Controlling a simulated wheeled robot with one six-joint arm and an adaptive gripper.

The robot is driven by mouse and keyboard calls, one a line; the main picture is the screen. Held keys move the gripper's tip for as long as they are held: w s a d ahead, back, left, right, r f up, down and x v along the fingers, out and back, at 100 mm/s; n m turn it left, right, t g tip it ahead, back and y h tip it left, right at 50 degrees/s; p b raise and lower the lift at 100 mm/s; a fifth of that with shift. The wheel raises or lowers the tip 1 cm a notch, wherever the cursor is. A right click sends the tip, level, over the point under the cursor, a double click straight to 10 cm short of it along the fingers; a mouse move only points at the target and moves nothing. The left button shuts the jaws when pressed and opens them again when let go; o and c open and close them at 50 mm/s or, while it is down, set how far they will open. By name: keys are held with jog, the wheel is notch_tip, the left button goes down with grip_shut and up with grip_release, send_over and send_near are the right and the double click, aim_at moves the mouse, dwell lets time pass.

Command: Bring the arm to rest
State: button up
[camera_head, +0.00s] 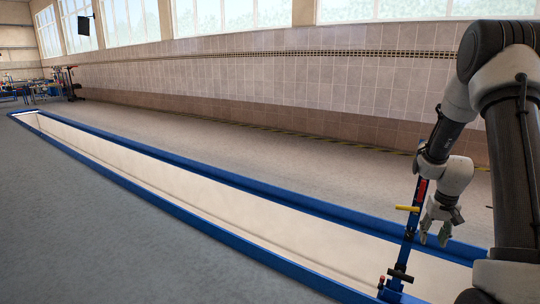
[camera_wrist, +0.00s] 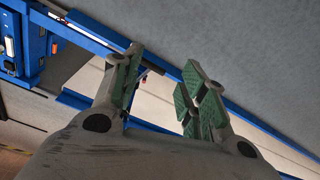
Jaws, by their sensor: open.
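My gripper (camera_head: 435,236) hangs low at the right of the head view, fingers pointing down, beside the sliding jack. In the wrist view my gripper (camera_wrist: 160,92) has its two green-padded fingers well apart, with nothing between them. The blue sliding jack (camera_head: 408,248) spans the pit just left of my gripper in the head view. It has a yellow handle (camera_head: 407,209) and a black crosspiece (camera_head: 400,276). Part of the blue jack (camera_wrist: 30,45) shows at the upper left of the wrist view, apart from the fingers. My arm hides some of the jack's far end.
A long pale pit (camera_head: 200,206) with blue rails (camera_head: 240,253) runs from near right to far left. Grey floor (camera_head: 90,240) is clear on both sides. A tiled wall (camera_head: 300,95) stands behind. Benches and equipment (camera_head: 45,90) are far left.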

jog(key=s+a+r+n+t, duration=0.1)
jog(key=s+a+r, duration=0.4)
jog(key=s+r, duration=0.4)
jog(key=s+a+r+n+t, duration=0.1)
jog(key=s+a+r, duration=0.5)
jog(key=s+r, duration=0.3)
jog(key=s+a+r+n+t, duration=0.1)
jog(key=s+a+r, duration=0.4)
jog(key=s+r, duration=0.4)
jog(key=shift+a+r+n+t, duration=0.3)
jog(key=shift+r+n, duration=0.1)
jog(key=shift+r, duration=0.05)
